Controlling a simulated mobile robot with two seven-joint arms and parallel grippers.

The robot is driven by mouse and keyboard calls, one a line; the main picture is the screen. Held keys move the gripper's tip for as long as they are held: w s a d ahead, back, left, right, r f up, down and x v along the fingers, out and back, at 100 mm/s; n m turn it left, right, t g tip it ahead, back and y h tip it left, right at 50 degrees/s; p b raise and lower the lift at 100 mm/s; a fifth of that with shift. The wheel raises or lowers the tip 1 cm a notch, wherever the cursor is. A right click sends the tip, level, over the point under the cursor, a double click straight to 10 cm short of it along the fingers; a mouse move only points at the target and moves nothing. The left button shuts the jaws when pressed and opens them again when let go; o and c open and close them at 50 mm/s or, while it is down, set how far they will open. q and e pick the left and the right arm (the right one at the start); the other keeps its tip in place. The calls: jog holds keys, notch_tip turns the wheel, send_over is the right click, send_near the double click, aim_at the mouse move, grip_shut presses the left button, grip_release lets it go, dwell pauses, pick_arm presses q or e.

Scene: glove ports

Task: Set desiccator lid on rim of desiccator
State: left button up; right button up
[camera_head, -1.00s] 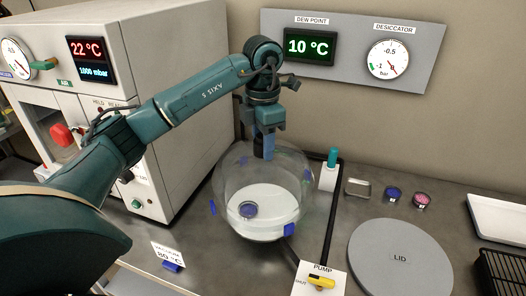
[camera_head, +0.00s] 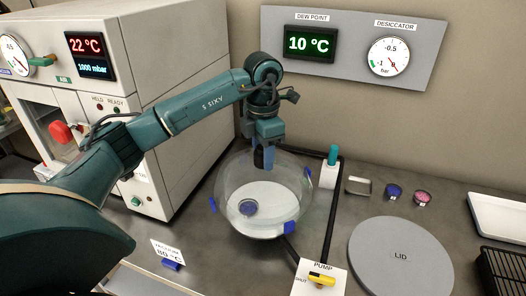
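The desiccator (camera_head: 262,226) is a clear round vessel on the bench with blue clips around it. It has a white plate inside with a small blue-filled dish on the plate. The desiccator lid (camera_head: 288,168) looks like a clear glass dome over the vessel. Its lower edge is hard to make out, so I cannot tell whether it touches the rim. My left gripper (camera_head: 264,167) points down at the top of the dome and seems shut on its knob, which the fingers hide. My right gripper is not in view.
A grey round pad marked LID (camera_head: 400,262) lies bare at the right. A pump label with a yellow valve handle (camera_head: 321,280) is in front. A teal-capped bottle (camera_head: 331,165) and small dishes (camera_head: 393,191) stand behind. A white oven (camera_head: 150,60) stands on the left.

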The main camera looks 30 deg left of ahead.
pick_arm(q)
jog(key=o, duration=0.3)
jog(key=shift+o, duration=0.5)
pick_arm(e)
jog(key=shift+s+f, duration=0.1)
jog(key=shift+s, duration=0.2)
pick_arm(q)
notch_tip(320, 180, up, 4)
jog(key=shift+r, duration=0.1)
notch_tip(320, 180, up, 9)
jog(key=p, duration=0.2)
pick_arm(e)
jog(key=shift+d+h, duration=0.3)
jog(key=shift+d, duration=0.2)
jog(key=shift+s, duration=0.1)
pick_arm(q)
jog(key=shift+s, duration=0.1)
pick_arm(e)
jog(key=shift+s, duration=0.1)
